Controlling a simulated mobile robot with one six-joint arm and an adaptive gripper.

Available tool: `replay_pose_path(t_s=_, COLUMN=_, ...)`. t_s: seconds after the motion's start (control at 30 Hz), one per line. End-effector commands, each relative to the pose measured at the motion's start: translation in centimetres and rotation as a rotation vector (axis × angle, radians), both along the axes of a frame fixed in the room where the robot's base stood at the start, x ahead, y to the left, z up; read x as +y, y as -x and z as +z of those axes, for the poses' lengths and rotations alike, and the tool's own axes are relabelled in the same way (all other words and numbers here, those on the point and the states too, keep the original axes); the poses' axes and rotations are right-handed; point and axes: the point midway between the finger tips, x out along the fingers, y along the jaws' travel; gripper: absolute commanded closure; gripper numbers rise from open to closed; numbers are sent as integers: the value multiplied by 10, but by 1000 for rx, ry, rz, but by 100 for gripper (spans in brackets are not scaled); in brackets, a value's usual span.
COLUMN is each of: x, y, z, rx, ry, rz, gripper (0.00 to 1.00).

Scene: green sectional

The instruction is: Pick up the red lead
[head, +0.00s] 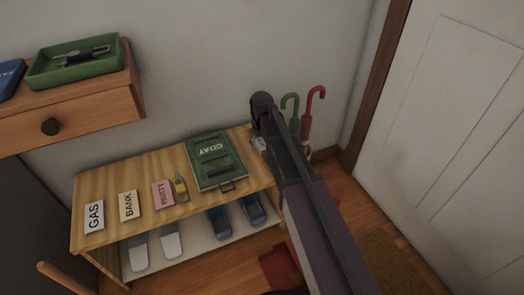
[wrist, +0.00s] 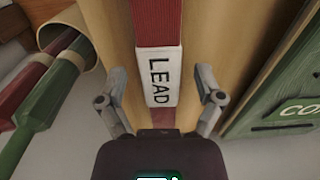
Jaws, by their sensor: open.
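The red lead (wrist: 157,22) is a wide red strap with a white tag (wrist: 159,75) reading LEAD. In the wrist view it lies along the light wooden top of the shoe bench (wrist: 203,35). My gripper (wrist: 160,98) is open above it, with one finger on each side of the strap near the tag. I see nothing between the fingers held; whether they touch the wood is unclear. The strap's lower part is hidden under my gripper body. In the head view my arm covers the lead, and my gripper (head: 262,143) is at the bench's right end.
A green COAT box (head: 215,160) lies just left of my gripper in the head view. A red umbrella (head: 308,115) and green umbrella (head: 290,105) stand in a holder beyond the bench's right end. GAS (head: 94,216), BANK (head: 129,205) and PARTY (head: 163,194) cards lie farther left.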

Motion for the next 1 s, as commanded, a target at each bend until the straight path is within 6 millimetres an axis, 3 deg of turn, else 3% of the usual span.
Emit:
replay_pose_path(t_s=0.67, x=0, y=0, z=-3, rx=0, ry=0, rz=1, gripper=14)
replay_pose_path(t_s=0.7, x=0, y=0, z=-3, rx=0, ry=0, rz=1, gripper=17)
replay_pose_path(t_s=0.93, x=1, y=0, z=-3, rx=0, ry=0, rz=1, gripper=85)
replay_pose_path(t_s=1.0, x=1, y=0, z=-3, rx=0, ry=0, rz=1, gripper=85)
